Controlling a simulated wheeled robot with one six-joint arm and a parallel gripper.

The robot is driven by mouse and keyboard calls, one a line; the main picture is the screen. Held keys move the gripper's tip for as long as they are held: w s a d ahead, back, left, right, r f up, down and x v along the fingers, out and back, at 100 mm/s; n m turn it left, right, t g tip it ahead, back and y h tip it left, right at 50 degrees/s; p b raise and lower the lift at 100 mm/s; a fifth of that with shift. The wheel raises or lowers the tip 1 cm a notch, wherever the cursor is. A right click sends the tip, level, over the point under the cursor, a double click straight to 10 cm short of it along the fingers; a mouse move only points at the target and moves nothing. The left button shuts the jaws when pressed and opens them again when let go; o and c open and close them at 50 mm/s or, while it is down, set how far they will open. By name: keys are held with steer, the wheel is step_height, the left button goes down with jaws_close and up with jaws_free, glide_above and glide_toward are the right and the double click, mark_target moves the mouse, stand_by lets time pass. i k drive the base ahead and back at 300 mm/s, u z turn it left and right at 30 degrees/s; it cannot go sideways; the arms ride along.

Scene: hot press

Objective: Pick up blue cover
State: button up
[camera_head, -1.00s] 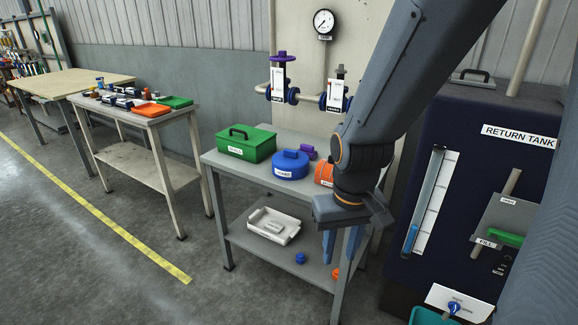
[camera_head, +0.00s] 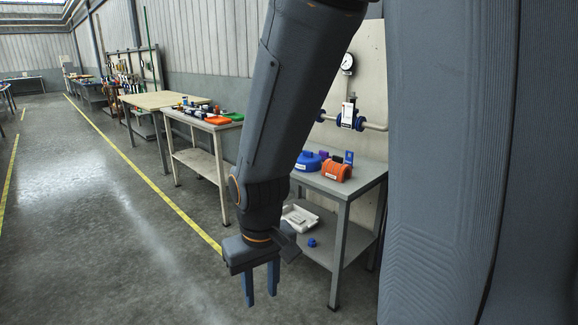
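A round blue lidded thing (camera_head: 310,161) with a white label sits on the grey table's top, its left part near the edge of my arm. A small blue piece (camera_head: 311,242) lies on the table's lower shelf. I cannot tell which of them is the blue cover. My gripper (camera_head: 260,298) hangs down, open and empty, over the floor in front of and left of the table. It is apart from both blue things.
The grey table (camera_head: 345,190) also holds an orange ribbed thing (camera_head: 337,171). A white tray (camera_head: 300,217) lies on its lower shelf. A pipe with a valve (camera_head: 348,116) is on the wall behind. Further left stands another table (camera_head: 208,124). The floor at left is clear.

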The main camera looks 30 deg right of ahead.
mark_target(308, 161)
steer(key=u, duration=0.1)
steer(key=i, duration=2.6)
steer(key=z, duration=1.25)
steer(key=i, duration=0.85)
steer(key=z, duration=1.15)
steer(key=i, duration=0.3)
steer(key=z, duration=0.25)
